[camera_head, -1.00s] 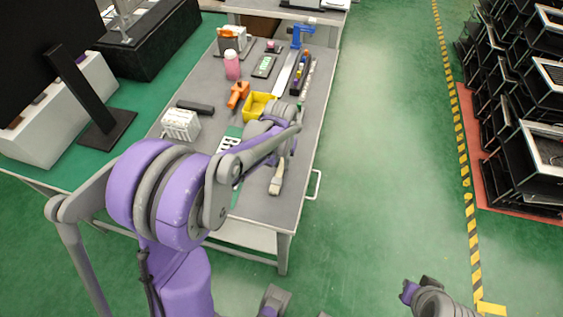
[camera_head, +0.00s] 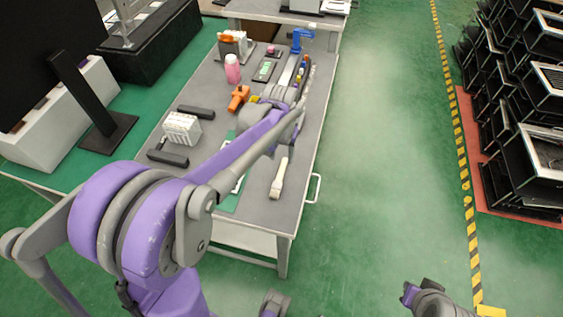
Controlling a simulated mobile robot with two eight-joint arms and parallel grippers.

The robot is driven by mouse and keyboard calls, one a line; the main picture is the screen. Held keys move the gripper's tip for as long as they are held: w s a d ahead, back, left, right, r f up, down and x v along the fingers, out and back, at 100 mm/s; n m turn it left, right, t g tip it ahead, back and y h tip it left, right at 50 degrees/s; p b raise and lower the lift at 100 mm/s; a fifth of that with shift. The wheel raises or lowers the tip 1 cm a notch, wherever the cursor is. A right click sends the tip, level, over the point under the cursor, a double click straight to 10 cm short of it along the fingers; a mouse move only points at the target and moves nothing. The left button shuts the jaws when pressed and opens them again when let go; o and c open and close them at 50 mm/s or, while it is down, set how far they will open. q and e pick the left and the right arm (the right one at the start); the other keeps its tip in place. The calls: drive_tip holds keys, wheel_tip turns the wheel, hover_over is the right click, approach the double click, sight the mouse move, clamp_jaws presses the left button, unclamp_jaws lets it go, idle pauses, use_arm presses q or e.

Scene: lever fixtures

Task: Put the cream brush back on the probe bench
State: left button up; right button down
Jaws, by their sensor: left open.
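The cream brush (camera_head: 279,180) lies on the near right part of the grey bench (camera_head: 262,211), close to the bench's right edge, with its wider end toward me. It is in full view and nothing touches it. My left gripper (camera_head: 284,98) is open, farther back over the bench and clear of the brush. Its fingertips are small and partly hidden by my own arm. A grey and purple part of my right arm (camera_head: 430,298) shows at the bottom right; its jaws cannot be made out.
A white rack (camera_head: 182,128), black bars (camera_head: 168,157), an orange tool (camera_head: 239,97), a pink bottle (camera_head: 232,69) and a blue clamp (camera_head: 301,40) stand on the bench. Green floor to the right is clear.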

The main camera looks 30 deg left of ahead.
use_arm(q)
wheel_tip(320, 180, up, 4)
drive_tip(key=s+d+f+m+t, duration=0.1)
drive_tip(key=s+d+t, duration=0.1)
drive_tip(key=s, duration=0.7)
drive_tip(key=s+d+f+m+t, duration=0.1)
drive_tip(key=s+d+t, duration=0.1)
drive_tip(key=s+d, duration=0.3)
drive_tip(key=s, duration=0.4)
drive_tip(key=shift+s+m+t, duration=0.25)
drive_tip(key=shift+m+t, duration=0.05)
drive_tip(key=shift+d, duration=0.1)
drive_tip(key=r+p, duration=0.3)
drive_tip(key=shift+w, duration=0.35)
